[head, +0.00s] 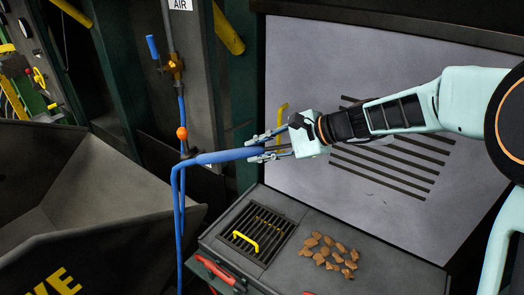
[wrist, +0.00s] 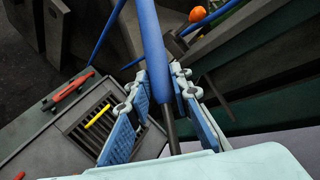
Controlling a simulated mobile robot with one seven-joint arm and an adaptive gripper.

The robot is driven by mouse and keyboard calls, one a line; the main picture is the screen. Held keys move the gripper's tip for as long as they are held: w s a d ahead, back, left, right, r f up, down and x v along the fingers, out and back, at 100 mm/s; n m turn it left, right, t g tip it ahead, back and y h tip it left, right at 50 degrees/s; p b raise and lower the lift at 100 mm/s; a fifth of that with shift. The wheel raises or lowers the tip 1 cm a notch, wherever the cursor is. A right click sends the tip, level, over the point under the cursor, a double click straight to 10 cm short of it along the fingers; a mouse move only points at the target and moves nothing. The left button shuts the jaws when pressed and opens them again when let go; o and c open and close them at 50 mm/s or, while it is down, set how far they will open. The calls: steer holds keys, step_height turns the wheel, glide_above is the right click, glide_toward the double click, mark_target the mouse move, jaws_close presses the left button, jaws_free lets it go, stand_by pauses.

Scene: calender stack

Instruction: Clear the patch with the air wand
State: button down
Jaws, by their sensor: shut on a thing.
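The blue air wand (head: 228,156) is held level in the air in the head view, with its blue hose (head: 175,190) bending down from its left end. My gripper (head: 268,148) is shut on it near its right end. The wrist view shows the wand (wrist: 150,35) between the two blue finger pads, with a thin dark tube (wrist: 171,134) running back toward my wrist. A patch of brown chips (head: 331,256) lies on the grey bench top, below and right of my gripper and apart from the wand. The wand's outlet is not clear in either view.
A slotted grate (head: 252,245) with a yellow handle is left of the chips. A slotted panel (head: 310,70) rises behind the bench. A post at left carries a blue-levered valve (head: 174,68) and an orange ball (head: 182,133). A grey bin (head: 90,190) stands front left.

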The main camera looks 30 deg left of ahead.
steer(key=shift+a+p, duration=0.4)
steer(key=shift+a, duration=2.3)
